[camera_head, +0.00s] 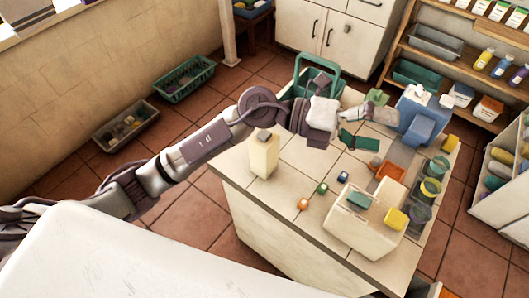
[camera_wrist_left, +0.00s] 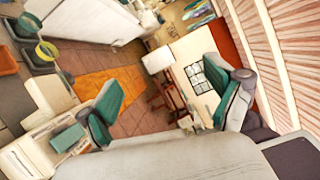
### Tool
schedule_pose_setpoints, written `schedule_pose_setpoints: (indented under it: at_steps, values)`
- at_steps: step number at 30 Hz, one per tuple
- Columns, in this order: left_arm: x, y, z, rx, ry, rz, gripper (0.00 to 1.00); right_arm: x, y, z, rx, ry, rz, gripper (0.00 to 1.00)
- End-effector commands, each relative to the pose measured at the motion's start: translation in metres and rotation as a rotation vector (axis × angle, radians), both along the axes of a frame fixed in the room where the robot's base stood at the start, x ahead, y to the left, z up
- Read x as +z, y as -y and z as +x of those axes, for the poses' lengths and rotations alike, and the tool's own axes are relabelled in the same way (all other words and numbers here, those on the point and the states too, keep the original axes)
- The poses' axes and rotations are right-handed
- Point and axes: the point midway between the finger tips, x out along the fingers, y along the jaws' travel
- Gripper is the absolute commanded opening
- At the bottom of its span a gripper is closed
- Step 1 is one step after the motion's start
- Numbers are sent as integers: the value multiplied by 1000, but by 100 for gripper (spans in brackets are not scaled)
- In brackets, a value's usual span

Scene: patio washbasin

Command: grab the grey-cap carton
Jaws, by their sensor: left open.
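The grey-cap carton (camera_head: 264,158) is a tall cream box with a grey top. It stands upright at the near left part of the tiled counter (camera_head: 262,212) in the head view. My left gripper (camera_head: 371,119) is over the far part of the counter, to the right of the carton and apart from it. Its green-padded fingers are spread with nothing between them. They also show in the left wrist view (camera_wrist_left: 165,103), where I cannot make out the carton. My left forearm passes just behind and left of the carton in the head picture. My right gripper is not in view.
Small cubes (camera_head: 322,188) lie right of the carton. A cream bin (camera_head: 352,236) with teal and yellow items stands at the counter's near right. A green handled basket (camera_head: 302,84), a blue container (camera_head: 419,128) and an orange tray (camera_head: 389,171) are farther back. The counter around the carton is mostly clear.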

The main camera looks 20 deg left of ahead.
Motion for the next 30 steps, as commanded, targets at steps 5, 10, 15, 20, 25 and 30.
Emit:
schedule_pose_setpoints:
  at_steps: [5, 10, 15, 20, 25, 30]
  values:
    - [-95, -52, 24, -172, 155, 704, 92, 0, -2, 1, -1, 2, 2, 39]
    - [-126, -152, 66, -155, 137, 1253, 92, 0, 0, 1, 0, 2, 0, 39]
    - [-119, -217, 85, -99, 78, 1539, 92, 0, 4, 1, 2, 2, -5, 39]
    - [-129, -232, 88, -86, 53, 1606, 92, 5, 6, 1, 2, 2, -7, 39]
    - [-163, -231, 87, -89, 52, 1602, 92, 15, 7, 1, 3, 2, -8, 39]
    - [-191, -230, 87, -88, 55, 1600, 92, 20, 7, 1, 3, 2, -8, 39]
